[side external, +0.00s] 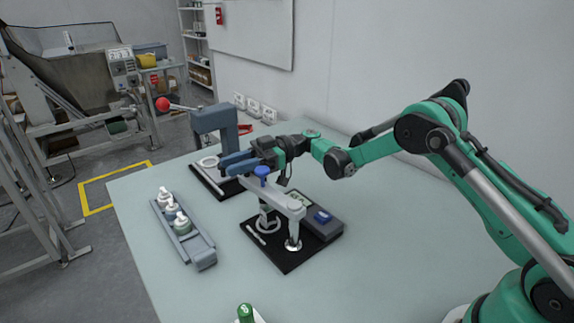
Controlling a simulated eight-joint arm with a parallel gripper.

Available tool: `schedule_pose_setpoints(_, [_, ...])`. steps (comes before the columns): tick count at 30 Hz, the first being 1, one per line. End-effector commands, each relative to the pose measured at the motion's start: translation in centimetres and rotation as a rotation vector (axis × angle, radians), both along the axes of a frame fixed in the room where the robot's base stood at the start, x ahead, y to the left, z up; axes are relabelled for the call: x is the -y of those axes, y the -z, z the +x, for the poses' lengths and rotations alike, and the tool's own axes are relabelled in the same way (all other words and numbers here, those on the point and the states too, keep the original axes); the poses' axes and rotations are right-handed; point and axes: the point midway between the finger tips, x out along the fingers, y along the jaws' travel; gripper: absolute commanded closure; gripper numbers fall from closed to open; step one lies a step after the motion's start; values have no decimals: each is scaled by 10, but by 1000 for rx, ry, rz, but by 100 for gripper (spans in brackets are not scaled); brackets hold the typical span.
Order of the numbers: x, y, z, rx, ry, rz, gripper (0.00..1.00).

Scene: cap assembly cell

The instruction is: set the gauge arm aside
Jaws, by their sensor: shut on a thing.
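The gauge arm (278,196) is a pale grey bar with a blue knob (262,172) near its far left end. It reaches from a silver post (293,243) out over a black base plate (285,262). My gripper (232,163) has blue fingers and is at the knob end of the bar, shut on the knob. The exact contact is small and partly hidden. Under the bar stands a greyish round part (266,221), partly covered by the bar.
A grey tray (203,252) with several capped bottles lies left. A press with a red ball lever (163,104) stands behind my gripper. A grey box with a blue button (322,216) is beside the bar. A green-topped item (245,313) is in front.

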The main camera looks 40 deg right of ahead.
Motion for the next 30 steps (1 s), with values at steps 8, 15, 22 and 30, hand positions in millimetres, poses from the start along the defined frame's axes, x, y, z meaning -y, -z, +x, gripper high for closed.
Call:
schedule_pose_setpoints(8, [-27, 0, -9, 0, -211, 1, 100])
schedule_pose_setpoints(15, [-46, 0, -21, 0, -386, 1, 100])
schedule_pose_setpoints(22, [-57, 0, -30, 0, -502, 1, 100])
schedule_pose_setpoints(30, [-62, -1, -36, 0, -558, 1, 100])
